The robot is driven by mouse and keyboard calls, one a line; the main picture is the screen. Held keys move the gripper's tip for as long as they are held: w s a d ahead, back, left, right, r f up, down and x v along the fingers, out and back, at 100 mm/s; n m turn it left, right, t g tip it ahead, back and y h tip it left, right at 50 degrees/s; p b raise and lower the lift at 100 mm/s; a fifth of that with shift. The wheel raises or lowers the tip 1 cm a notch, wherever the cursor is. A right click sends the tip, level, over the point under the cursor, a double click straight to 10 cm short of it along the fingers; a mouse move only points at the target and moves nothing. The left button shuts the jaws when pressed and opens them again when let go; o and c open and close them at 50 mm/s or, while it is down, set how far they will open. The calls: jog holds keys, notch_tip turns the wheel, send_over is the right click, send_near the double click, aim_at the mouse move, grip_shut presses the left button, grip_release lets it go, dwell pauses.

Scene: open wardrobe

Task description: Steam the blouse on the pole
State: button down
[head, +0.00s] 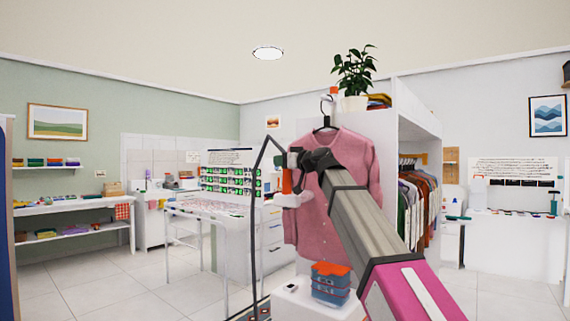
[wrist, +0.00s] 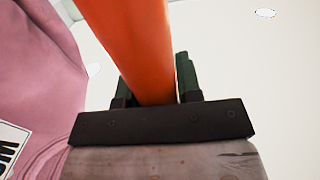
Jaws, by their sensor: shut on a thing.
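The pink blouse (head: 335,200) hangs on a dark hanger (head: 325,125) from a hook near the wardrobe's front. My gripper (head: 291,160) is at the blouse's left side, at upper chest height. It is shut on the orange handle (head: 287,181) of a steamer with a white head (head: 292,200). In the wrist view the orange handle (wrist: 135,45) stands between the two dark green fingers. The blouse (wrist: 38,80) fills the left of that view. The white head overlaps the blouse's left edge in the head view; whether it touches cannot be told. My arm covers part of the blouse.
A dark hose or pole (head: 257,200) rises left of my gripper. Blue boxes with an orange lid (head: 331,283) stand on a white surface below the blouse. The wardrobe (head: 418,118) holds several garments at the right. A white table (head: 205,208) stands left; floor there is clear.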

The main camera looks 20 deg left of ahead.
jog(key=shift+w+d, duration=0.3)
jog(key=shift+w, duration=0.6)
jog(key=shift+w+d, duration=1.8)
jog(key=shift+w, duration=0.1)
jog(key=shift+s+d, duration=0.1)
jog(key=shift+d, duration=0.15)
dwell(0.8)
